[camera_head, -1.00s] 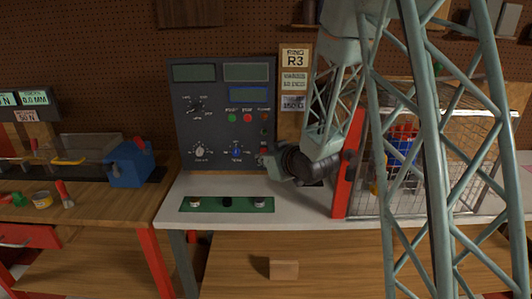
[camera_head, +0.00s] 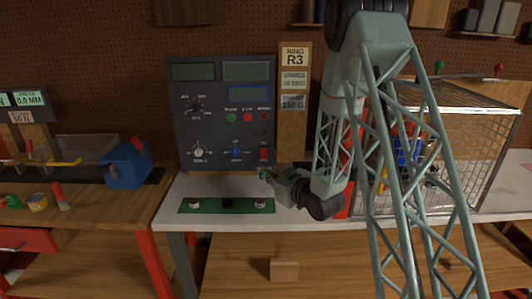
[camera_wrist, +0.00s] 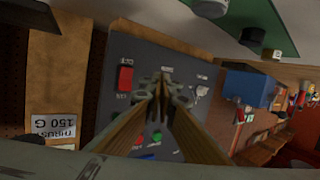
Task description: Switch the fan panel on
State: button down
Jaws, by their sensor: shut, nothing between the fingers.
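The fan panel (camera_head: 220,126) is a dark grey upright box with displays, knobs and buttons. Its red rocker switch (camera_head: 263,153) is at the lower right; it also shows in the wrist view (camera_wrist: 125,78), where the panel (camera_wrist: 150,52) appears turned over. I cannot tell which way the rocker is tipped. My gripper (camera_head: 264,172) is just below the switch in the head view, with its fingers shut and empty. In the wrist view its fingertips (camera_wrist: 164,82) point toward the panel, beside the switch. Whether they touch the panel is unclear.
A green strip (camera_head: 226,205) with small round parts lies on the white bench before the panel. A wire cage (camera_head: 470,145) stands to the right, partly behind my arm. A blue box (camera_head: 127,165) sits to the left. Label cards (camera_head: 294,80) stand right of the panel.

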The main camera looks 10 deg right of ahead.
aim_at(264, 153)
jog(key=shift+d+f+t+y, duration=0.15)
jog(key=shift+d+f, duration=0.05)
jog(key=shift+f, duration=0.45)
jog(key=shift+d+f+t+y, duration=0.15)
jog(key=shift+f, duration=0.5)
jog(key=shift+w+d+r, duration=0.1)
jog(key=shift+w, duration=0.1)
jog(key=w+d+r+p, duration=0.1)
jog(key=w+r+p, duration=0.2)
jog(key=w, duration=0.4)
jog(key=shift+w+d+r+p, duration=0.25)
jog(key=shift+d+p, duration=0.1)
jog(key=shift+p, duration=0.25)
jog(key=shift+w+d+r+b, duration=0.1)
jog(key=shift+w+r+b, duration=0.1)
jog(key=shift+w, duration=0.2)
jog(key=shift+w+d+r+b, duration=0.1)
jog(key=shift+w+r+b, duration=0.1)
jog(key=shift+w, duration=0.15)
dwell(2.6)
jog(key=shift+s+a+f, duration=0.1)
jog(key=shift+s+f, duration=0.1)
dwell(0.3)
jog(key=shift+s+a+f+b, duration=0.1)
jog(key=shift+s+f+b, duration=0.1)
jog(key=shift+s+b, duration=0.4)
jog(key=shift+f+b, duration=0.1)
jog(key=shift+b, duration=0.2)
